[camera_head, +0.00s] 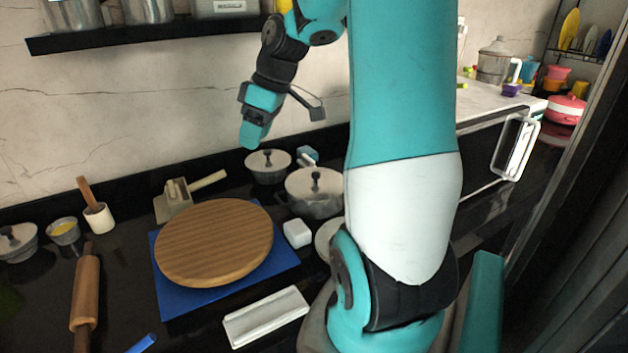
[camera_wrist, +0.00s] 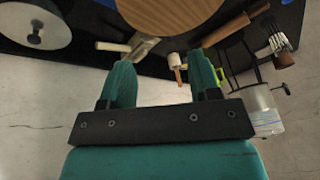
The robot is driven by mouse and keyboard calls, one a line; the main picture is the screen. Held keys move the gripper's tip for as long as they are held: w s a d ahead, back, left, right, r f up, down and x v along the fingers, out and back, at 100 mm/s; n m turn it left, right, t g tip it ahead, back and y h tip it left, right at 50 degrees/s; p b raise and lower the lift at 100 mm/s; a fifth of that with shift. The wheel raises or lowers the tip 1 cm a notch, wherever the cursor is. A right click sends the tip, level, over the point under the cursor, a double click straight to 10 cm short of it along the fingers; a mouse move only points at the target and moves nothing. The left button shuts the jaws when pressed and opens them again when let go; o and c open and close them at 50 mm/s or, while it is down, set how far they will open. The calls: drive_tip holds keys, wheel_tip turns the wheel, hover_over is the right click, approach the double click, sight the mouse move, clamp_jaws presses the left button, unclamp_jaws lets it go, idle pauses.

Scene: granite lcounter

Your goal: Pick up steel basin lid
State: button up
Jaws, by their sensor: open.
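Round grey lids with dark knobs sit on several pots: one on the small pot at the back (camera_head: 268,158), one on the larger pot (camera_head: 315,182) and one at the far left (camera_head: 16,238). I cannot tell for sure which is the steel basin lid. My gripper (camera_head: 250,135) hangs above the back of the counter, close to the wall and above the small back pot. It is open and holds nothing. In the wrist view my gripper (camera_wrist: 162,78) shows both fingers apart, and one round lid (camera_wrist: 36,20) is at the upper left, away from the fingers.
A round wooden board (camera_head: 215,243) lies on a blue mat (camera_head: 180,305). A scraper-like tool (camera_head: 178,200), mortar (camera_head: 99,218), rolling pin (camera_head: 86,287), white block (camera_head: 297,233) and white tray (camera_head: 266,317) surround it. A dark shelf (camera_head: 150,35) hangs above. My arm hides the right middle.

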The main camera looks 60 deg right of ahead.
drive_tip(key=s+d+m+h, duration=0.1)
drive_tip(key=s+d, duration=0.4)
drive_tip(key=d, duration=0.8)
drive_tip(key=t, duration=0.1)
approach(317, 173)
drive_tip(key=w+f+p, duration=0.1)
drive_tip(key=a+f+p, duration=0.1)
drive_tip(key=f, duration=0.1)
drive_tip(key=shift+w+h, duration=0.3)
drive_tip(key=shift+w, duration=0.1)
drive_tip(key=shift+p+x, duration=0.95)
drive_tip(key=shift+x, duration=2.15)
drive_tip(key=shift+s, duration=0.25)
drive_tip(key=c, duration=1)
